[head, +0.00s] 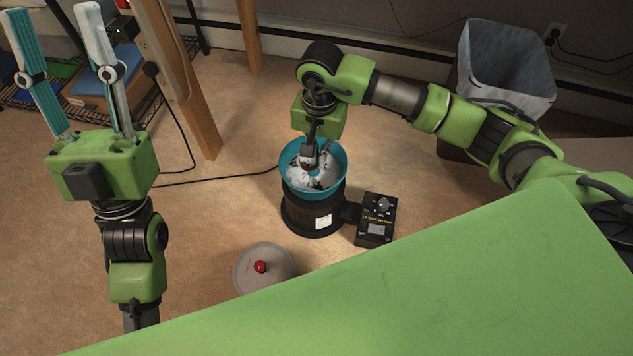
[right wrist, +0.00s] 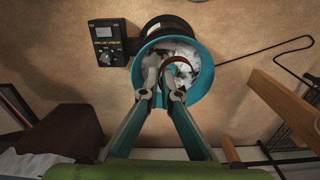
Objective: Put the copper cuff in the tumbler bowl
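The copper cuff (right wrist: 179,64) shows as a thin reddish-brown arc at my right fingertips. The tumbler bowl (right wrist: 207,80) is teal with pale, dark-specked material inside; in the head view the bowl (head: 338,160) sits on a black round base. My right gripper (right wrist: 165,88) points down into the bowl, its fingers drawn close together on one side of the cuff. In the head view the right gripper (head: 310,158) hides most of the cuff. My left gripper (head: 62,65) is open, empty and raised at the far left, well away from the bowl.
A black control box (head: 376,220) stands right of the tumbler base. A grey lid with a red knob (head: 262,268) lies on the floor in front. A lined bin (head: 505,65) is at the back right. Wooden legs (head: 190,100) and a wire shelf stand behind left.

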